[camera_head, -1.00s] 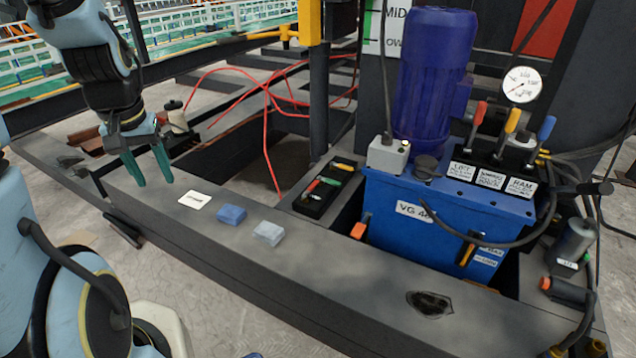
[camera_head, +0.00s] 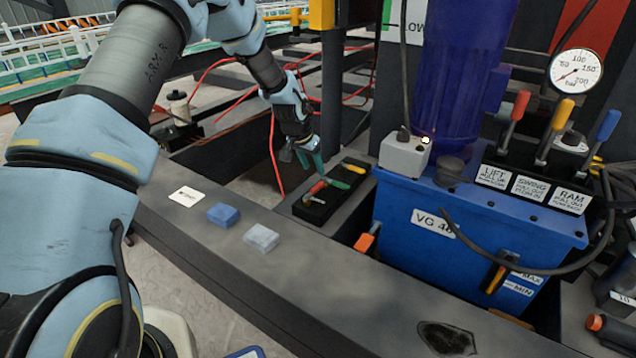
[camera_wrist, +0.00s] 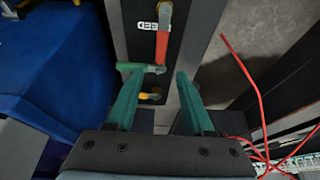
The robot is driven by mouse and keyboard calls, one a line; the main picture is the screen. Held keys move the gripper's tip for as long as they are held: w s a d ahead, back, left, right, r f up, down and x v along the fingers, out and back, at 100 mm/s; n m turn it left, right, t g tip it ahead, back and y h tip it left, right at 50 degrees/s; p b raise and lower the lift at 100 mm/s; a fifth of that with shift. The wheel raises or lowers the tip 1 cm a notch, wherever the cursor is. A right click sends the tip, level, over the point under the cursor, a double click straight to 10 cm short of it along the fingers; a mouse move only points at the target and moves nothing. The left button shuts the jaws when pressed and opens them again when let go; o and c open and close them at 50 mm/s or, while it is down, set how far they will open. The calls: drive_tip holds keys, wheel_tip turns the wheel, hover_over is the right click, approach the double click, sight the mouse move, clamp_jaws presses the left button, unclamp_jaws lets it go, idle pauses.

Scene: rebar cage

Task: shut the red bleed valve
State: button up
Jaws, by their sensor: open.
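The red bleed valve's handle (camera_wrist: 162,45) lies lengthwise along a dark valve block, beside a partly visible label reading "EED". In the head view the red handle (camera_head: 318,187) sits in the black valve tray (camera_head: 312,214) left of the blue power unit. My gripper (camera_head: 312,163) is open and points down over the tray's far left side. In the wrist view its teal fingers (camera_wrist: 160,78) stand apart, with the red handle ahead of the gap, nothing between them clearly gripped. A green handle (camera_head: 338,183) and a yellow one (camera_wrist: 150,96) are close by.
The blue power unit (camera_head: 440,225) with its levers and gauge stands right of the tray. A blue block (camera_head: 223,214), a grey block (camera_head: 262,238) and a white card (camera_head: 186,196) lie on the beam. Red hoses (camera_wrist: 255,85) hang at the other side.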

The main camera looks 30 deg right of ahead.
sight(319, 185)
drive_tip(key=b+x, duration=0.1)
drive_tip(key=x, duration=0.7)
drive_tip(key=shift+a, duration=0.1)
clamp_jaws()
idle(1.2)
